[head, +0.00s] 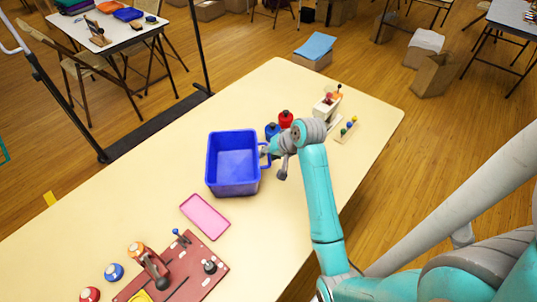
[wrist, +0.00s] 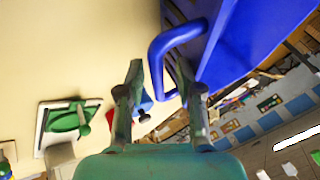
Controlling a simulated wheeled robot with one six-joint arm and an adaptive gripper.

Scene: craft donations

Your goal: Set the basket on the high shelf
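The blue basket (head: 232,187) stands upright on the cream table (head: 300,95), with a loop handle (head: 265,160) on its right side. It looks empty. My gripper (head: 272,150) is at that handle, right of the basket. In the wrist view the basket wall (wrist: 245,40) fills the upper right, and the handle (wrist: 157,60) shows between the two spread fingers of my gripper (wrist: 160,70). The fingers are open; I cannot tell whether either touches the handle. No high shelf can be made out in either view.
A pink tray (head: 205,216) and a dark red board (head: 190,272) with levers lie in front of the basket. Blue (head: 271,130) and red (head: 286,119) bottles stand close behind my gripper. A black metal frame (head: 103,155) stands left of the table.

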